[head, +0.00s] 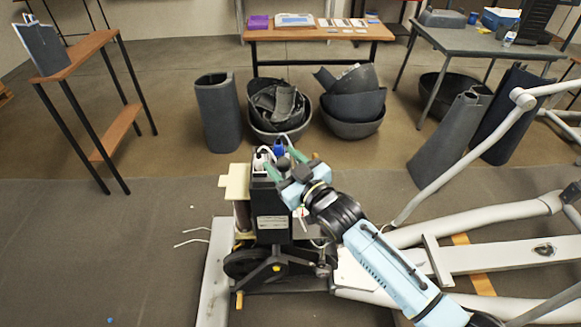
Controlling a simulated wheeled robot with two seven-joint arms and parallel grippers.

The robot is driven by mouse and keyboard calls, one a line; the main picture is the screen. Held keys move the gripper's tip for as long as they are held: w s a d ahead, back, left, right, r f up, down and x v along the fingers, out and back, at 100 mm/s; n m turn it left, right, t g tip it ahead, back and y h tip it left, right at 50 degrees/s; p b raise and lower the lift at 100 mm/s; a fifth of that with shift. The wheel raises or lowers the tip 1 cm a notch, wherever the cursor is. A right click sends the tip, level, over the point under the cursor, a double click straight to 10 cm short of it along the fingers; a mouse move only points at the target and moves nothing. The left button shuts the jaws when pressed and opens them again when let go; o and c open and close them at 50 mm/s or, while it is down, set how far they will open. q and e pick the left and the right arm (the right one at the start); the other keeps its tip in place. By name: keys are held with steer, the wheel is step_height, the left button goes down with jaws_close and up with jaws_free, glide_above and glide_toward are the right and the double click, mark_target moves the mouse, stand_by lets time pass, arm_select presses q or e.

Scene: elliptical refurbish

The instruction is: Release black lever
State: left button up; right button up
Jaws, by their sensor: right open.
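The elliptical's drive unit stands at the lower centre, with a black upright housing (272,225) that carries a pale label. My right arm reaches in from the lower right. My right gripper (278,155) is at the top of this housing, its two green fingers spread apart and pointing away from me. A small blue part (279,148) and a white part (261,160) show close to the fingertips. I cannot clearly make out the black lever; the gripper and arm hide part of the housing's top. My left gripper is not in view.
The elliptical's grey frame (480,262) spreads to the right, with a raised tube. Grey bins of covers (354,128) stand behind. A wooden bench (330,34) is at the back, a grey table (470,42) at the back right, a wooden shelf (88,50) at left.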

steer(key=v, duration=1.3)
steer(key=shift+p, duration=0.45)
steer(key=shift+s+d, duration=0.1)
steer(key=d+f+m+g+h, duration=0.1)
steer(key=d+f+h, duration=0.15)
steer(key=f, duration=0.55)
steer(key=d+f+m+g+h, duration=0.15)
steer(key=d+f, duration=0.25)
steer(key=f, duration=0.5)
steer(key=s+d+f+m+g+h, duration=0.1)
steer(key=s+d+f+g+h, duration=0.15)
steer(key=s+f, duration=0.4)
steer(key=s+d+f+m+g+h, duration=0.1)
steer(key=s+d+f, duration=0.2)
steer(key=f, duration=0.6)
steer(key=s+d+f+g, duration=0.1)
steer(key=s+f, duration=0.4)
steer(key=s, duration=0.5)
steer(key=s+d+f+m+g+h, duration=0.1)
steer(key=s+f+g, duration=0.3)
steer(key=s, duration=0.7)
steer(key=s+d+f+m+g+h, duration=0.1)
steer(key=s+d+f+g, duration=0.2)
steer(key=s+f, duration=0.4)
steer(key=s, duration=0.4)
steer(key=shift+f, duration=0.2)
